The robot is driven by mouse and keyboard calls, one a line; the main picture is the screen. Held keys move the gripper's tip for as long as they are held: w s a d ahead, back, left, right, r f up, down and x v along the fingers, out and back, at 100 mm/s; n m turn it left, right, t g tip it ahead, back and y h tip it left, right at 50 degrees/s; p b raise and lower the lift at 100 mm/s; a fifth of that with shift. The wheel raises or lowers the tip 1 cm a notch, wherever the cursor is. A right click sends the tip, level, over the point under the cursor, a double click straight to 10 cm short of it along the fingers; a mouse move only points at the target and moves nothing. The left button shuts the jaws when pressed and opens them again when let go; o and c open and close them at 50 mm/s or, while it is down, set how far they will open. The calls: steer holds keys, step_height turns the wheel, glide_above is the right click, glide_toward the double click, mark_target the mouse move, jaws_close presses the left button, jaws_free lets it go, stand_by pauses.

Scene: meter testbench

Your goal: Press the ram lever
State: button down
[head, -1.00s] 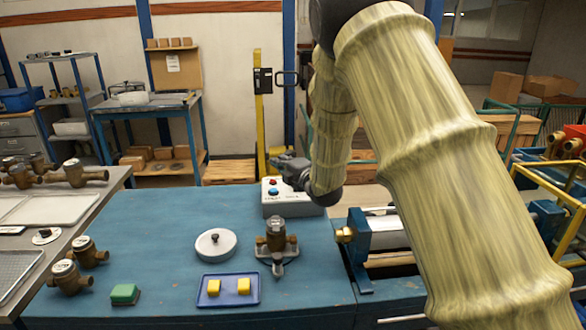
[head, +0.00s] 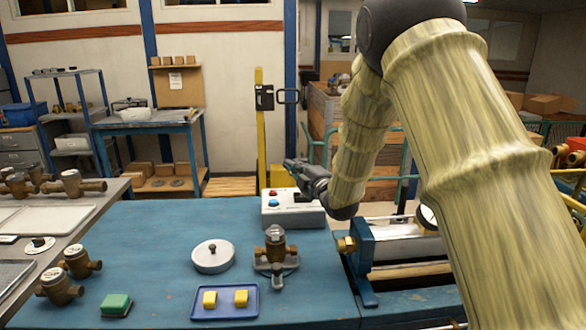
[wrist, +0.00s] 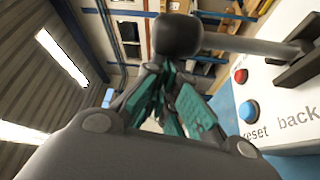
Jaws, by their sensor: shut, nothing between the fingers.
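The ram lever is a grey rod with a dark rounded knob (wrist: 178,36). In the wrist view it sticks out from a dark slot on the white control box (wrist: 270,90), which has a red button, a blue button and the words "reset" and "back". My gripper (wrist: 172,110) has teal finger pads and is shut and empty, with the knob just above its tips in the picture. I cannot tell whether they touch. In the head view my gripper (head: 292,166) is above the control box (head: 292,218), and I cannot make out the lever there.
A cylinder rig (head: 400,245) stands to the right. Brass meters lie at left.

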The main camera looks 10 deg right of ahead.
steer(key=shift+r, duration=0.1)
step_height(320, 180, up, 10)
stand_by(0.7)
